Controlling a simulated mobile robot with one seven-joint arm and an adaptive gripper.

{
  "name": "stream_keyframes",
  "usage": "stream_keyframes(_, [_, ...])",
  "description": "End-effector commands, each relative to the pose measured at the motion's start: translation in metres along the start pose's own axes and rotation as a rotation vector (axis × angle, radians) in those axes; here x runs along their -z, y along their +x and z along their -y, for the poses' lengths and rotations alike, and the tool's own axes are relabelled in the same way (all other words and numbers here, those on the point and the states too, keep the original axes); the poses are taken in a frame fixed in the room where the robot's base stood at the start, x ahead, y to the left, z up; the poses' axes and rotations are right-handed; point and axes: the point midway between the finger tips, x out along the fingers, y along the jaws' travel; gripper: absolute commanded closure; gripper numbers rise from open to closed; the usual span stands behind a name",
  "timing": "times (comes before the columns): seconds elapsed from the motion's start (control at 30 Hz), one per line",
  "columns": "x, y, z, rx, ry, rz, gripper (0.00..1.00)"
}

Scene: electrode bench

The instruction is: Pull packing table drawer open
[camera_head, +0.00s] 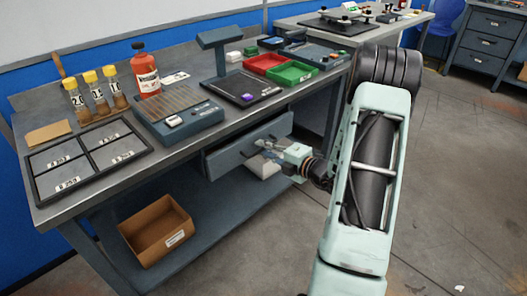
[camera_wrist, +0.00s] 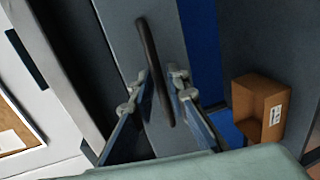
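The packing table drawer (camera_head: 235,156) is a grey-blue front under the bench's front edge. In the wrist view the drawer front (camera_wrist: 125,12) carries a long dark bar handle (camera_wrist: 151,55), which looks tilted there. My gripper (camera_head: 260,150) is at the drawer front, coming from the right. In the wrist view my gripper (camera_wrist: 157,90) has its two fingers apart, one on each side of the handle. Small gaps seem to show between fingertips and bar. In the head view the gripper partly hides the handle.
The packing table (camera_head: 185,148) holds sample tubes, a red bottle (camera_head: 146,80), a scale and red and green trays. A cardboard box (camera_head: 157,230) sits on the lower shelf; the wrist view also shows a box (camera_wrist: 245,100). Floor (camera_head: 440,190) right of my arm is clear.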

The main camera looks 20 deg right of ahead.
Motion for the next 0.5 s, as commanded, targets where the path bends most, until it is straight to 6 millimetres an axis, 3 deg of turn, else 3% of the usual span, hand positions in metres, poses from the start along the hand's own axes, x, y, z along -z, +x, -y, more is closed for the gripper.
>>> stream_keyframes(0.3, [0.0002,0.0041,-0.0003,0.000,0.001,0.000,0.85])
stream_keyframes(0.5, [0.0002,0.0038,-0.0004,0.000,0.000,0.000,1.00])
